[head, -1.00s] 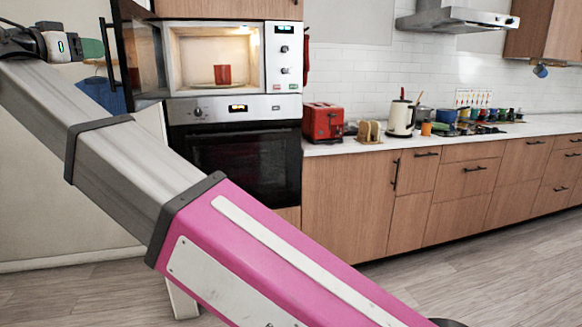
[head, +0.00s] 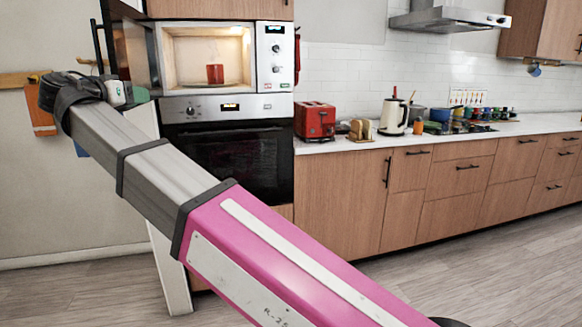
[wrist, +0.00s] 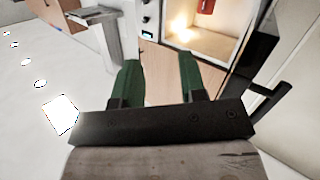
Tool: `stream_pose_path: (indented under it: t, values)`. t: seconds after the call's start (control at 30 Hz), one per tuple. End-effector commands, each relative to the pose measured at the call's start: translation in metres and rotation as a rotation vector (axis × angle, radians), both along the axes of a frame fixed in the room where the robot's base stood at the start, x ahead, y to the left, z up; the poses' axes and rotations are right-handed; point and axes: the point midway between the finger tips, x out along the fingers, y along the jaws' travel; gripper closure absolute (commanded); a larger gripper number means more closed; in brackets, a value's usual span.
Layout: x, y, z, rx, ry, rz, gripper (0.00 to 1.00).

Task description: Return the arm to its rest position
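My arm crosses the head view from the bottom right up to the left, with my gripper (head: 140,95) at its far end in front of the oven tower, partly hidden by the wrist. In the wrist view my gripper (wrist: 161,78) shows two green fingers spread apart with nothing between them. A red mug (head: 215,74) stands inside the lit microwave (head: 264,105), whose door is open. In the wrist view the microwave's lit inside (wrist: 190,28) and a red piece (wrist: 205,5) show at the top.
The open microwave door (wrist: 282,60) is close to the gripper's right in the wrist view. An oven (head: 235,160) sits below the microwave. A red toaster (head: 315,121) and white kettle (head: 393,117) stand on the counter. The floor (head: 500,260) at right is clear.

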Motion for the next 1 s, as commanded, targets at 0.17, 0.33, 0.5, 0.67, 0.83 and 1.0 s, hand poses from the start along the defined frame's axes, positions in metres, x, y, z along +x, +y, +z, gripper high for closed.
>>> stream_pose_path:
  t: [0.17, 0.33, 0.5, 0.67, 0.83, 1.0]
  values:
    - [0.056, -0.042, -0.076, -0.072, 0.148, -0.013, 0.62]
    - [0.104, -0.09, -0.151, -0.125, 0.306, -0.017, 0.62]
    - [0.14, -0.146, -0.224, -0.156, 0.465, -0.017, 0.62]
    - [0.164, -0.203, -0.29, -0.162, 0.611, -0.014, 0.62]
    - [0.178, -0.265, -0.357, -0.147, 0.762, -0.004, 0.62]
    - [0.18, -0.328, -0.42, -0.106, 0.904, 0.009, 0.62]
